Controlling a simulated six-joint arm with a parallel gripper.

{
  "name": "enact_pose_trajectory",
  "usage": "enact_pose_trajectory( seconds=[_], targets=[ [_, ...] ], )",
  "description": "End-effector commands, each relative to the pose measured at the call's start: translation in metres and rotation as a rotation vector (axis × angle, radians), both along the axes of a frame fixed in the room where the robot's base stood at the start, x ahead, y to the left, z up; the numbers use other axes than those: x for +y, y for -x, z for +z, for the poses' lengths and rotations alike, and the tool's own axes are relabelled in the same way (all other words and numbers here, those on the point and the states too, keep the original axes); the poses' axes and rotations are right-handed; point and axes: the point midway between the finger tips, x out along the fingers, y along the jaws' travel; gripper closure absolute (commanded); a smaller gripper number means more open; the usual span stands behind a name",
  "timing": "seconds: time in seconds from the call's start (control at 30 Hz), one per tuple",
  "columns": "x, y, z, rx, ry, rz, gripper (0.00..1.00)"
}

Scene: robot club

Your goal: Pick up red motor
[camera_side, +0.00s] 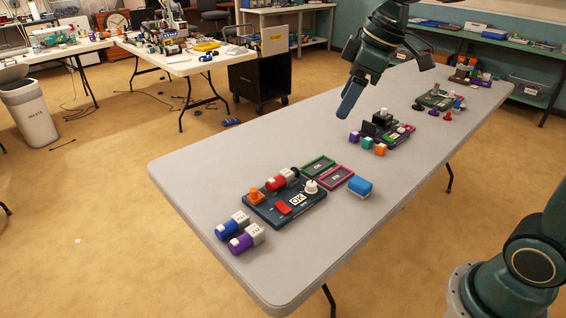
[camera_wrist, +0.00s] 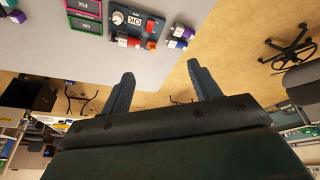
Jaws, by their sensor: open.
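The red motor (camera_side: 276,184), a red cylinder with a pale grey end, lies at the far edge of the dark "OK" board (camera_side: 262,208) on the grey table. It is beside an orange block (camera_side: 256,196). In the wrist view the red motor (camera_wrist: 124,41) shows at the edge of the board, near the top. My gripper (camera_side: 349,100) is high above the table, behind and to the right of the motor in the side view. In the wrist view its two fingers (camera_wrist: 160,69) are spread apart with nothing between them.
A blue motor (camera_side: 231,226) and a purple motor (camera_side: 246,239) lie beside the board. A green-rimmed tray (camera_side: 319,162), a pink-rimmed tray (camera_side: 336,171) and a blue-and-white block (camera_side: 360,186) are at its other side. Small cubes (camera_side: 367,143) and boards stand farther along the table.

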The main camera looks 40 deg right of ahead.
Motion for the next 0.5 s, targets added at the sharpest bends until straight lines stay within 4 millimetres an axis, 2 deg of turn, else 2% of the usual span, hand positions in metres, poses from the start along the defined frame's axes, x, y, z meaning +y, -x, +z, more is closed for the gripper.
enact_pose_trajectory(
  seconds=[0.1, 0.27, 0.5],
  targets=[
    [-0.003, -0.029, -0.008, 0.016, 0.003, 0.074, 0.38],
    [-0.008, -0.064, -0.021, 0.031, 0.006, 0.179, 0.38],
    [-0.017, -0.114, -0.049, 0.046, 0.005, 0.336, 0.38]
  ],
)
